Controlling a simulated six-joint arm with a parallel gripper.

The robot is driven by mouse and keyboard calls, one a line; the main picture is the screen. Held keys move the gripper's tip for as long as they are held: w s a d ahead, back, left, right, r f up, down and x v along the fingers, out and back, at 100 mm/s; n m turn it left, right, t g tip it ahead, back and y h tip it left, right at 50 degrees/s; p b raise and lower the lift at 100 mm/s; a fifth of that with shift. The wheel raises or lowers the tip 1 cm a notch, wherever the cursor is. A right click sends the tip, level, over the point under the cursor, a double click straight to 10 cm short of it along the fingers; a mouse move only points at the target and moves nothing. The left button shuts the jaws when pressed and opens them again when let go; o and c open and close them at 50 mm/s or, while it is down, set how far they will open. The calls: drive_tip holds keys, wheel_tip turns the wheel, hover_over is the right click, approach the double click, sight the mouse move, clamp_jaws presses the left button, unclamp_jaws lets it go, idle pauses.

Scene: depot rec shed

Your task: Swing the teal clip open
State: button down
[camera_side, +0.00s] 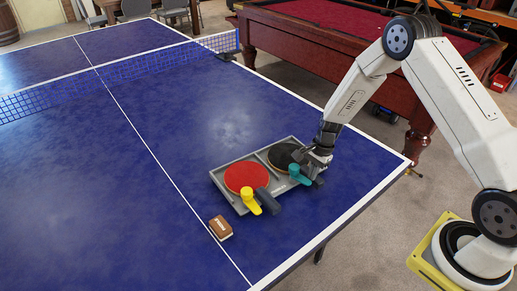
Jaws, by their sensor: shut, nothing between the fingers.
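The teal clip (299,174) sits at the near right edge of a grey two-bay tray (228,164) on the blue table. It lies over the handle end of the black paddle (283,155) in the right bay. My gripper (314,172) is shut and empty, right beside the teal clip on its right. Whether it touches the clip I cannot tell. A yellow clip (249,201) sits at the near edge of the left bay, by the dark handle of the red paddle (244,177). My gripper hides part of the tray's right end.
A brown block-like object (221,228) lies on the table just in front of the tray. The net (150,68) crosses the table behind. The blue table (110,190) is clear to the left. A red pool table (330,40) stands behind on the right.

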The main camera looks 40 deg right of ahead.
drive_tip(key=shift+w+a, duration=0.1)
drive_tip(key=shift+w, duration=0.1)
drive_tip(key=shift+w+a, duration=0.25)
drive_tip(key=shift+w, duration=0.3)
drive_tip(key=shift+d, duration=0.15)
idle(0.4)
drive_tip(key=shift+s+d, duration=0.1)
drive_tip(key=shift+d, duration=0.5)
drive_tip(key=d, duration=0.2)
drive_tip(key=shift+s+d+r, duration=0.15)
drive_tip(key=shift+d+r, duration=0.2)
drive_tip(key=v, duration=0.9)
drive_tip(key=shift+s, duration=0.2)
drive_tip(key=shift+a+r, duration=0.1)
drive_tip(key=shift+r, duration=0.1)
